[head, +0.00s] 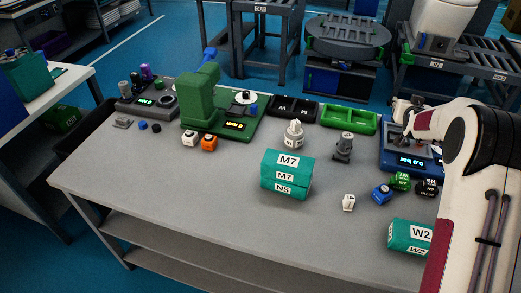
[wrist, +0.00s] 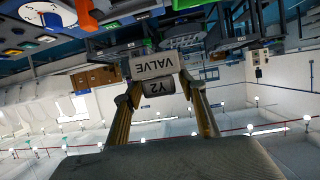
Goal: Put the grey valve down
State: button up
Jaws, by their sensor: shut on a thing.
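In the wrist view, my gripper (wrist: 161,88) is shut on the grey valve (wrist: 154,66). The valve is a pale grey block with the labels "VALVE" and "Y2", which appear upside down. It is held between my two tan fingers, and nothing is seen touching it from outside. In the head view, my arm fills the right side.
The grey table (head: 190,205) has bare room at its front and left. A teal box marked M7 (head: 286,176), a teal W2 box (head: 409,236), a dark grey fitting (head: 344,147), small cubes and a blue pressure station (head: 398,158) stand on it.

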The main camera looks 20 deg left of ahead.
jog(key=a, duration=2.8)
jog(key=s+a+f, duration=0.2)
jog(key=s+a, duration=0.3)
jog(key=a, duration=0.4)
jog(key=s+a+f, duration=0.2)
jog(key=s+a, duration=0.4)
jog(key=a, duration=0.3)
jog(key=s+a+f, duration=0.2)
jog(key=s+a, duration=0.3)
jog(key=a, duration=0.4)
jog(key=shift+s+a+f+n+y, duration=0.15)
jog(key=shift+s+f+n+y, duration=0.15)
jog(key=shift+f+y, duration=0.1)
jog(key=shift+f, duration=3.1)
jog(key=shift+f, duration=1.85)
